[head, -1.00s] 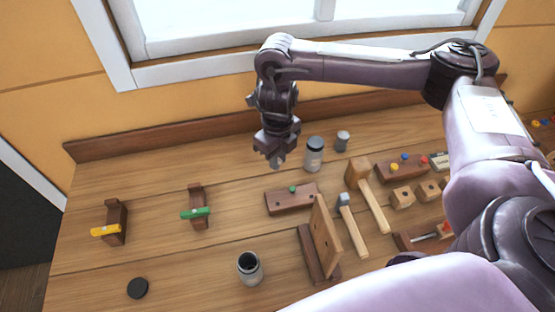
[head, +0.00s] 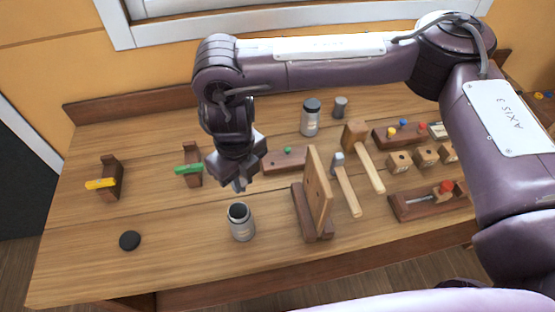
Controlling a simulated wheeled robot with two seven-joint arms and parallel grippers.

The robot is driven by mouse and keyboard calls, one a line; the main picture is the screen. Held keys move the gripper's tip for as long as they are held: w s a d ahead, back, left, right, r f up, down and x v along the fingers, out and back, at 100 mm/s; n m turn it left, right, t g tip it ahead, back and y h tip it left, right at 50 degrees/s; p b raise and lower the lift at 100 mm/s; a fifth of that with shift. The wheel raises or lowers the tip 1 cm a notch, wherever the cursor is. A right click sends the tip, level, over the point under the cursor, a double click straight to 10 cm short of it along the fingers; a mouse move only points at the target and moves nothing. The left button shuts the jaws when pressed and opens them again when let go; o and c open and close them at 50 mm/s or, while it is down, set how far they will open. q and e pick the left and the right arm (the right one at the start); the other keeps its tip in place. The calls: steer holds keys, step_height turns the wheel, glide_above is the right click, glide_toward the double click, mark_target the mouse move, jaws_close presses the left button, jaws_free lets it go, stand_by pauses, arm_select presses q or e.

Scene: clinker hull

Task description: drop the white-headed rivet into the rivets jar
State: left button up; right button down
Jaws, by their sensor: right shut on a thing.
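My right gripper (head: 239,184) points down, just behind and above an open grey jar (head: 243,230) with a dark mouth. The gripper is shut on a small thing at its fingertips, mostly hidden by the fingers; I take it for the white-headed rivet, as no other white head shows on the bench. The open jar stands upright near the bench's front, and its label is too small to read. A black round lid (head: 130,241) lies flat to its left. A second jar (head: 311,120) with a dark lid on stands further back. My left gripper is out of view.
An upright wooden board on a base (head: 318,195) stands right of the open jar. A mallet (head: 364,158) and a hammer (head: 346,186) lie beyond it. Stands with yellow (head: 101,184) and green (head: 188,170) pieces are at left. Bench between lid and jar is clear.

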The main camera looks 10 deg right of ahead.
steer(key=shift+s+a+f, duration=0.25)
steer(key=shift+s, duration=0.15)
steer(key=shift+f, duration=0.15)
steer(key=shift+w+f+b, duration=0.1)
steer(key=shift+f+b, duration=0.25)
steer(key=shift+b, duration=0.15)
step_height(320, 180, down, 5)
steer(key=b, duration=0.4)
steer(key=c, duration=1.2)
jaws_free()
steer(key=shift+c, duration=0.2)
steer(key=shift+r+b, duration=0.65)
steer(key=shift+r, duration=3.3)
